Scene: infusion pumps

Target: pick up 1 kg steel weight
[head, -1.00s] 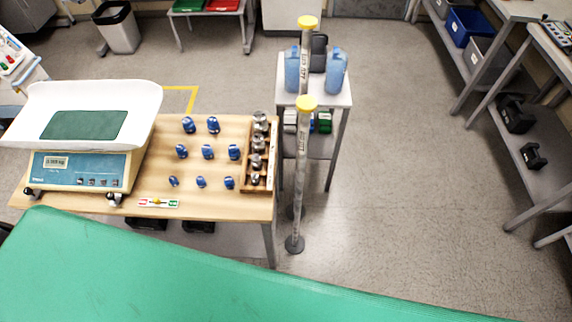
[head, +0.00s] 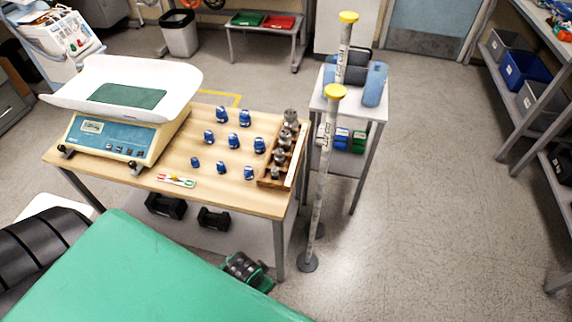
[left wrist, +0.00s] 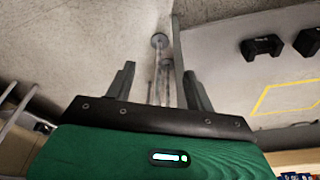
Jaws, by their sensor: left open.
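Several steel weights stand in a row in a wooden rack (head: 291,172) at the right end of the table in the head view. The largest steel weight (head: 291,117) is at the far end and the smallest steel weight (head: 275,172) at the near end. Their markings are too small to read, so I cannot tell which is 1 kg. In the left wrist view my left gripper (left wrist: 159,72) is open, with nothing between its fingers. No steel weight shows clearly there. A black and green piece by the table's near edge in the head view may be this gripper. My right gripper is out of view.
Blue weights (head: 233,141) stand in rows left of the rack. A baby scale (head: 110,139) fills the table's left end. Two yellow-capped poles (head: 325,170) stand just right of the table. Black dumbbells (head: 165,205) lie on its lower shelf.

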